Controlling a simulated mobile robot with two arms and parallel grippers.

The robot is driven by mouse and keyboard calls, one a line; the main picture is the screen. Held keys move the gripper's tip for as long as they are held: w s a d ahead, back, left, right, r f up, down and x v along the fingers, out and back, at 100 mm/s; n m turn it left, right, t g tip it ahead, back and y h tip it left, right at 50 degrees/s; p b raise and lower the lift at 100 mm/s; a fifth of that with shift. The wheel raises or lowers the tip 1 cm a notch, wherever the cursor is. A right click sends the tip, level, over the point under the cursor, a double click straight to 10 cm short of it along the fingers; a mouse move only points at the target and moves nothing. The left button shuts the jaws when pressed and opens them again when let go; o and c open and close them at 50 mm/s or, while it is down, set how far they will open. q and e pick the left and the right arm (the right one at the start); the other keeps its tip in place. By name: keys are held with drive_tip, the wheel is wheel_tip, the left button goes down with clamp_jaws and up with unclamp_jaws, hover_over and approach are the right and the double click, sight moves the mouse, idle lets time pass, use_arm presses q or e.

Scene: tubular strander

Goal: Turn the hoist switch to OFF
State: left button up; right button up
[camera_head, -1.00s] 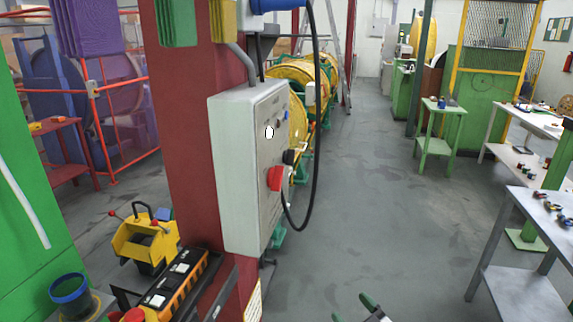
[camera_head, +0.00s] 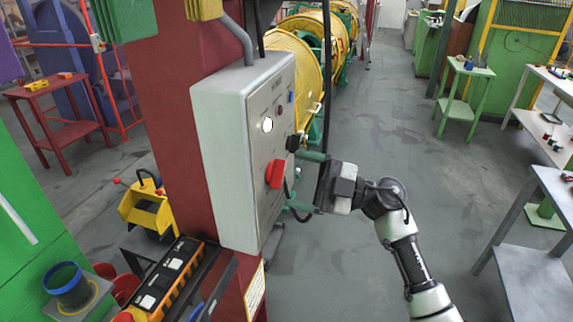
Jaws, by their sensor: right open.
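A pale grey control box (camera_head: 222,150) is mounted on a dark red column. Its face carries a large red rotary knob (camera_head: 275,174), a black knob (camera_head: 294,142) above it to the right, and a white oval (camera_head: 267,124). The lettering is too small to read, so I cannot tell the switch's position. My right gripper (camera_head: 298,183) is open, its two green fingers pointing left toward the box face, one above and one below the red knob's height. The fingers look just to the right of the red knob, with no clear contact. My left gripper is not in view.
A black cable runs down beside the box. Yellow strander drums (camera_head: 300,60) stand behind it. A yellow-orange unit (camera_head: 170,275) and a blue bucket (camera_head: 66,285) are at lower left. A grey table (camera_head: 555,190) stands at right. The floor between is clear.

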sight(276, 174)
drive_tip(key=x, duration=0.3)
drive_tip(key=shift+p, duration=0.4)
drive_tip(key=shift+c, duration=0.3)
drive_tip(key=c, duration=0.9)
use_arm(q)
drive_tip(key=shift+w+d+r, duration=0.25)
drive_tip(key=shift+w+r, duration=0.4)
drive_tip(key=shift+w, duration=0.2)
use_arm(e)
drive_tip(key=shift+o, duration=0.2)
